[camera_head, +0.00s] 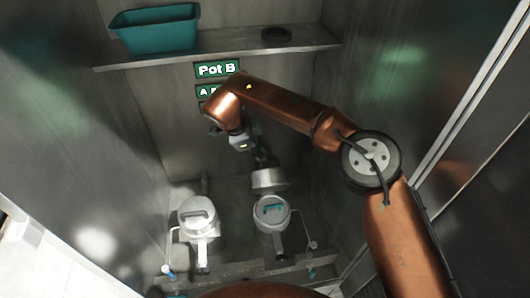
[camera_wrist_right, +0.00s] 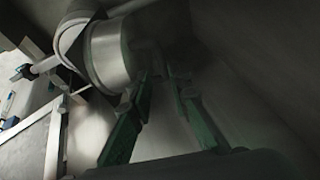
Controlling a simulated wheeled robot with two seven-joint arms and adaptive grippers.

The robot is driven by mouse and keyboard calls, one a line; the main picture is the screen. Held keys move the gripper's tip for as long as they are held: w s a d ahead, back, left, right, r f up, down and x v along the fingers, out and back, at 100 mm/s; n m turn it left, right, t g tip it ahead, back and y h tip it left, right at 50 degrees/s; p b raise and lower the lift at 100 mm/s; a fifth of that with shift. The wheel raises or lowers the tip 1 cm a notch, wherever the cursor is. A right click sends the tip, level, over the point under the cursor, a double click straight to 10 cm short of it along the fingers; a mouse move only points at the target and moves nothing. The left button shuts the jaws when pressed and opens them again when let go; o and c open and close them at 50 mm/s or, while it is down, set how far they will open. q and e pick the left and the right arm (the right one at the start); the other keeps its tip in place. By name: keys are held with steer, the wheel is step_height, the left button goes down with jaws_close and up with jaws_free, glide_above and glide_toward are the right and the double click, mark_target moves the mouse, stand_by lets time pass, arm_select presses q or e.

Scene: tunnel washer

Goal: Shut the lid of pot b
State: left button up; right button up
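Two round metal pots stand low in the steel chamber. The right pot (camera_head: 271,216) is open, with something teal inside. Its metal lid (camera_head: 268,180) appears raised behind the opening. The left pot (camera_head: 198,215) has a pale top with a handle-like bar. A green sign (camera_head: 217,69) on the back wall reads "Pot B"; which pot it names is not clear. My right gripper (camera_head: 264,160) is just above and behind the raised lid. In the wrist view its green fingers (camera_wrist_right: 162,80) are apart, beside a round metal part (camera_wrist_right: 108,54); contact cannot be told. My left gripper is out of view.
A shelf (camera_head: 225,47) crosses the back wall, carrying a teal bin (camera_head: 157,28) and a dark round object (camera_head: 276,34). A second green sign (camera_head: 206,92) is partly hidden by my right arm. Steel walls close in both sides. Thin levers stand beside the pots.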

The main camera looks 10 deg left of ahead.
steer(key=x, duration=0.3)
steer(key=shift+w+r+p, duration=0.1)
steer(key=shift+w+p, duration=0.15)
steer(key=shift+p, duration=0.05)
steer(key=shift+d+f, duration=0.1)
steer(key=shift+f, duration=0.4)
steer(key=shift+w, duration=0.1)
steer(key=shift+c, duration=0.6)
jaws_close()
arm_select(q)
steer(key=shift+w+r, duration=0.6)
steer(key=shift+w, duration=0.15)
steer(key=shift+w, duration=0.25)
